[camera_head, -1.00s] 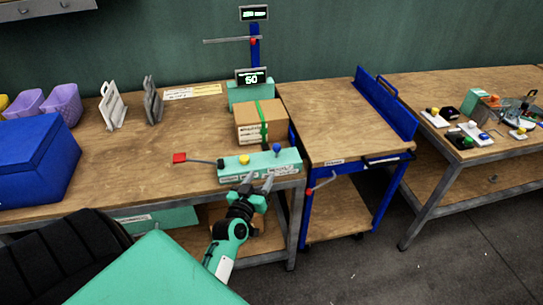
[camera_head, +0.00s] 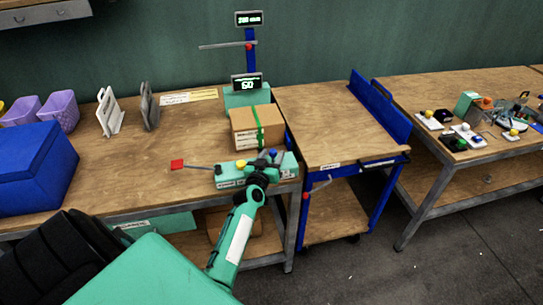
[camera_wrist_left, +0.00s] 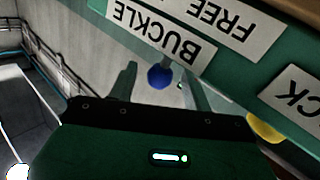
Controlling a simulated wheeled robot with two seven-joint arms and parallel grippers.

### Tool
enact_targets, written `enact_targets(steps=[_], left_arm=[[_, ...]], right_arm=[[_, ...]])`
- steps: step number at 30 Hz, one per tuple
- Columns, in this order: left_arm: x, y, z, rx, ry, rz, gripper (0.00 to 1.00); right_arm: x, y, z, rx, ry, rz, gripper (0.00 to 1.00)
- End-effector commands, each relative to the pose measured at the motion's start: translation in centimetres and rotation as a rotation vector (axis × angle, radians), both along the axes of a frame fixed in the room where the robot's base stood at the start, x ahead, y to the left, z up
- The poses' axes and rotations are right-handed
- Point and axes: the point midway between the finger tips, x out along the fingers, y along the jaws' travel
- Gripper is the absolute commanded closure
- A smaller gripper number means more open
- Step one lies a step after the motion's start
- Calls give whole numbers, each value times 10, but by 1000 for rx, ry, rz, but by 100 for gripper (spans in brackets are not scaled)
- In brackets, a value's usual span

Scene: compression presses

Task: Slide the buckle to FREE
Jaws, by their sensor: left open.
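The green control panel (camera_head: 228,174) lies along the front edge of the workbench. A blue knob (camera_head: 273,153) stands on its right part and a yellow knob (camera_head: 241,163) left of it. In the left wrist view the blue knob (camera_wrist_left: 160,77) shows between the two fingers of my open left gripper (camera_wrist_left: 157,72); I cannot tell whether they touch it. Upside-down labels BUCKLE (camera_wrist_left: 158,32) and FREE (camera_wrist_left: 222,12) are on the panel beside it. In the head view my left gripper (camera_head: 264,163) is over the panel's right part and partly hides it. My right gripper is not in view.
A cardboard box (camera_head: 243,127) with a green strap stands behind the panel, before a display (camera_head: 247,82). A red-ended lever (camera_head: 178,165) sticks out left of the panel. A blue-framed cart (camera_head: 330,125) stands at right, a blue bin (camera_head: 35,165) at left.

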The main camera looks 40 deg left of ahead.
Motion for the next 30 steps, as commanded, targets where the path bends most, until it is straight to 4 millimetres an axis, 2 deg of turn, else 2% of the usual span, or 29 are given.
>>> enact_targets(steps=[9,15,17,22,30], left_arm=[[2,1,0,1,0,0,52],[2,1,0,1,0,0,91],[2,1,0,1,0,0,100],[-1,3,0,3,1,1,100],[-19,19,0,2,0,1,100]], right_arm=[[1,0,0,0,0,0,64],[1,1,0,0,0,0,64],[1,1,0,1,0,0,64],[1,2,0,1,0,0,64],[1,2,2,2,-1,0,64]])
